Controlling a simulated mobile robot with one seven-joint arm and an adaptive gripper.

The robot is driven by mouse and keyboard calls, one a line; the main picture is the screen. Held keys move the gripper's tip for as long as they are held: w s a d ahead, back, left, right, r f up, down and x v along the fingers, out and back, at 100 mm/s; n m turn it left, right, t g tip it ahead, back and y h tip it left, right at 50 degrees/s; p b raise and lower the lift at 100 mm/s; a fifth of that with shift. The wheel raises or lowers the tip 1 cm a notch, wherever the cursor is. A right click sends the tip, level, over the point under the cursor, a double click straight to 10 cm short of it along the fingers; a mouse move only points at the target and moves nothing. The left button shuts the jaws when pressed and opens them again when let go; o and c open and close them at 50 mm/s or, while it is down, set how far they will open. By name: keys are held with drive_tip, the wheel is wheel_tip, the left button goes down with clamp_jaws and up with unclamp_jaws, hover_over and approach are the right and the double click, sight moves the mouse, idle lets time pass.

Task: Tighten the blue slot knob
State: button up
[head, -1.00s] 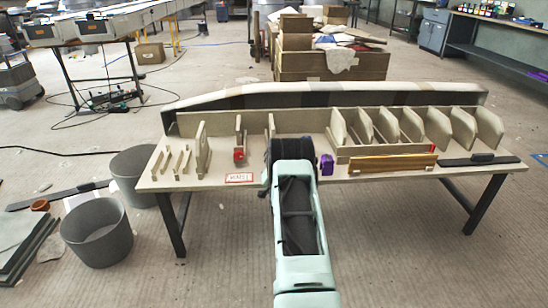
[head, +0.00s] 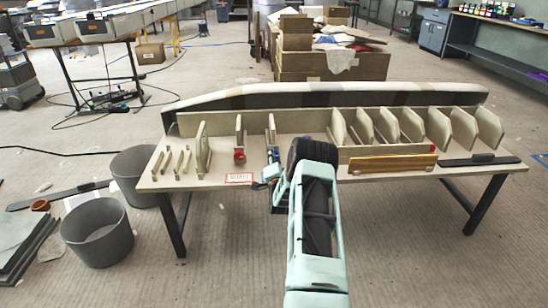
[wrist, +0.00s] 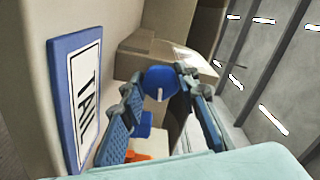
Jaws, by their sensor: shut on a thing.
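The blue slot knob (wrist: 161,82) is a round blue cap with a pale slot mark, in the middle of the wrist view. My gripper (wrist: 156,80) has one fingertip on each side of it and is shut on it. A second blue piece (wrist: 143,122) shows behind the left finger, lower down. In the head view my gripper is at the front middle of the table (head: 215,180), left of my black wrist joint. The knob is small there and partly hidden by my gripper and arm.
A blue-edged sign reading TAIL (wrist: 85,90) is on the panel at left in the wrist view. An orange piece (wrist: 137,156) sits low. In the head view a red knob (head: 239,155) stands left of my gripper, and upright ribs (head: 410,123) line the table's right half.

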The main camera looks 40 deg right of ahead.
idle(0.3)
drive_tip(key=o, duration=1.2)
drive_tip(key=shift+c, duration=0.2)
drive_tip(key=v, duration=1.2)
